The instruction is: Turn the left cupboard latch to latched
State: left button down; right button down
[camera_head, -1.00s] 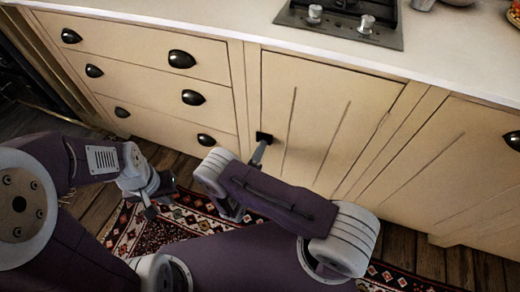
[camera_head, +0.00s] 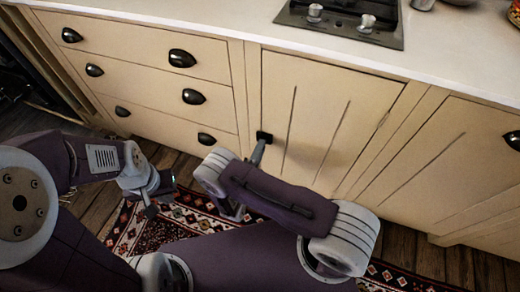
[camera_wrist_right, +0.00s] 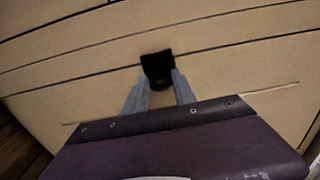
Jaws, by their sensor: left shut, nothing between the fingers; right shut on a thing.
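The black cupboard latch (camera_head: 264,136) sits at the left edge of the cream cupboard door (camera_head: 320,125) in the head view. It also shows in the right wrist view (camera_wrist_right: 157,66), dark against the cream boards. My right gripper (camera_head: 258,151) reaches up to the latch, its fingers (camera_wrist_right: 159,84) shut on its near part, which they partly hide. I cannot tell the latch's exact angle. My left gripper (camera_head: 154,201) is low at the left, away from the cupboard, shut and empty.
Drawers with black cup pulls (camera_head: 193,97) are left of the cupboard door. Another cupboard front (camera_head: 450,185) is at the right. A countertop (camera_head: 235,22) with a hob (camera_head: 345,22) runs above. A patterned rug (camera_head: 125,232) lies on the wooden floor.

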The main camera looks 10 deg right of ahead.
jog(key=c, duration=1)
grip_release()
jog(key=v, duration=0.9)
